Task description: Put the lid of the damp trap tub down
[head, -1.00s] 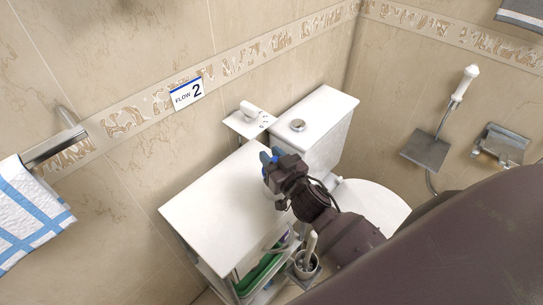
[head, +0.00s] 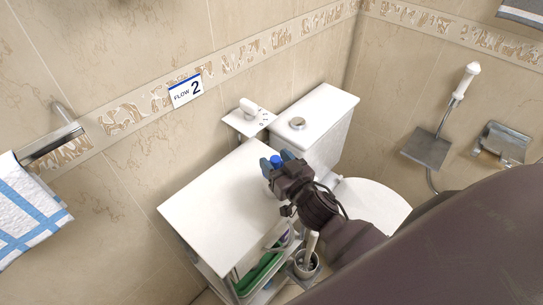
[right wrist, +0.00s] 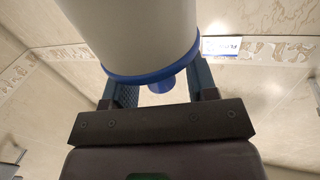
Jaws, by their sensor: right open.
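The damp trap tub (right wrist: 140,35) shows in the right wrist view as a large white cylinder close to the camera. Its blue lid (right wrist: 155,72) sits against the end of the white body, with a blue knob (right wrist: 160,86) sticking out from it. My right gripper (head: 276,160) is open over the right part of the white cabinet top. Its fingers (right wrist: 163,85) stand apart on either side of the lid and knob. In the head view only a bit of blue shows between the fingers; the tub body is hidden or cannot be made out. My left gripper is out of view.
The white cabinet top (head: 215,200) is mostly bare to the left. A toilet brush (head: 308,258) and a green item (head: 258,272) are lower down.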

